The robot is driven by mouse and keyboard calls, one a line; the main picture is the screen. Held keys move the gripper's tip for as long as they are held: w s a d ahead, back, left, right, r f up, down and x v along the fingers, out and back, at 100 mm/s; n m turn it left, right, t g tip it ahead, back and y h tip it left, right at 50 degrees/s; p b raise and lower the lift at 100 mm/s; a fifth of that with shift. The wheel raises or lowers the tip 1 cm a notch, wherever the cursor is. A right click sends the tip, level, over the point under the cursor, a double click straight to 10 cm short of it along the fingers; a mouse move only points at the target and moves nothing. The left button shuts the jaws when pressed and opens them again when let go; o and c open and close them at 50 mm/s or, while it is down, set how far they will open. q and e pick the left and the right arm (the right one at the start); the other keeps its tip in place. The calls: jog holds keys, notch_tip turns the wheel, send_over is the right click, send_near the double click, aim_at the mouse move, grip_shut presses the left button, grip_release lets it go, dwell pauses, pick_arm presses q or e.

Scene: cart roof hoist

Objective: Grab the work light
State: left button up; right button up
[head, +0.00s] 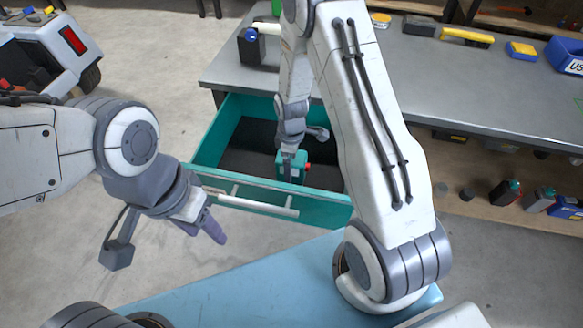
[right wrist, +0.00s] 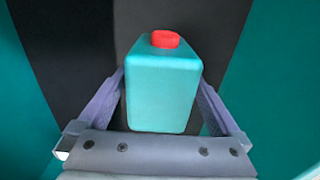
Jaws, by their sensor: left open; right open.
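A teal container with a red cap (head: 295,171) is in the open drawer in the head view. It also shows upright in the middle of the right wrist view (right wrist: 163,92). My right gripper (head: 288,160) reaches down into the drawer at it. In the right wrist view its open fingers (right wrist: 163,108) stand on either side of the container; whether they touch it I cannot tell. I cannot pick out a work light for certain. My left gripper (head: 204,226) is open and empty, in front of the drawer at the left.
The teal drawer (head: 222,126) is pulled out under the grey workbench (head: 440,85), its handle (head: 250,205) toward me. A yellow-handled tool (head: 466,37) and a blue bin (head: 566,52) are on the bench. Bottles (head: 504,193) stand on the shelf below. A white cart (head: 50,45) is far left.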

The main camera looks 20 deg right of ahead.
jog(key=shift+r, duration=0.1)
jog(key=c, duration=1.5)
